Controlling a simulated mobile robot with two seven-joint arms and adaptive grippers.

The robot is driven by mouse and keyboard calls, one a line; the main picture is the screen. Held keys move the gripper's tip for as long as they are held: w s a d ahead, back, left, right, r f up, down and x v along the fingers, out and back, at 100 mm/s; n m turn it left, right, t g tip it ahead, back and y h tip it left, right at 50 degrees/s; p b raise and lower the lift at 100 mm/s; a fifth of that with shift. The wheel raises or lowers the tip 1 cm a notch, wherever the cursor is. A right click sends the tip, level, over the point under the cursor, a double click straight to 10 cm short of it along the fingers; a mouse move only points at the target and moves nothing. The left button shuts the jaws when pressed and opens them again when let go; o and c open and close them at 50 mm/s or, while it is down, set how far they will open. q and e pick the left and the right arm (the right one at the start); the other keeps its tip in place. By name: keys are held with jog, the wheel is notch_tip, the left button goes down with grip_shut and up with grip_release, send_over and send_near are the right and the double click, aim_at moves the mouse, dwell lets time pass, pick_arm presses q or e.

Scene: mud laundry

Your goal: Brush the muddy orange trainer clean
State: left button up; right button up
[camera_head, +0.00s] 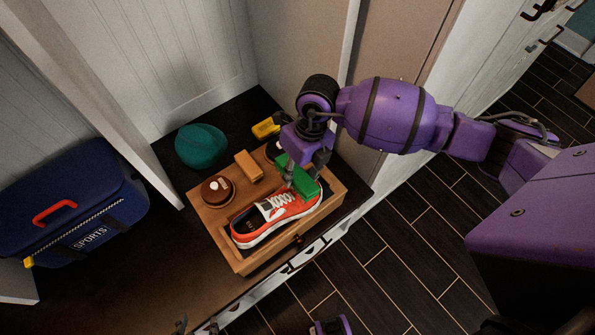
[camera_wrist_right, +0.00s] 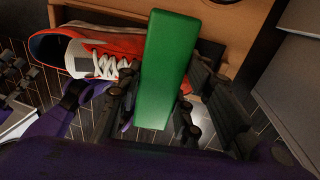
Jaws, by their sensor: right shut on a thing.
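The orange trainer (camera_head: 268,224) with white laces and a pale sole lies on the wooden tray (camera_head: 232,262), toe to the right. It also shows in the right wrist view (camera_wrist_right: 108,42). My right gripper (camera_head: 305,172) is shut on a green brush (camera_head: 303,180), a long block between its fingers in the right wrist view (camera_wrist_right: 166,70). The brush is over the trainer's toe end and hides part of it. I cannot tell whether it touches, and I make out no clear mud. Small dark tips at the head view's bottom edge may be my left gripper (camera_head: 197,325); its jaws are unclear.
The tray also holds a round brown tin (camera_head: 217,191) and an orange-brown block (camera_head: 248,166). Behind it are a teal cap (camera_head: 201,146) and a yellow object (camera_head: 266,128). A blue sports bag (camera_head: 82,208) stands left. The dark bench between bag and tray is clear.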

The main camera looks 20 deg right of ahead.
aim_at(307, 183)
pick_arm(q)
jog(key=shift+f, duration=0.1)
pick_arm(e)
jog(key=shift+f, duration=0.15)
jog(key=shift+s+d+p, duration=0.35)
jog(key=shift+s+p, duration=0.15)
jog(key=shift+s, duration=0.3)
jog(key=shift+s+d+p, duration=0.3)
jog(key=shift+s+p, duration=0.1)
jog(key=shift+s, duration=0.5)
pick_arm(q)
jog(key=w+r, duration=0.2)
jog(key=shift+w+r, duration=0.1)
jog(key=shift+r, duration=0.25)
jog(key=shift+s+f, duration=0.15)
jog(key=shift+s, duration=0.35)
jog(key=shift+w, duration=0.1)
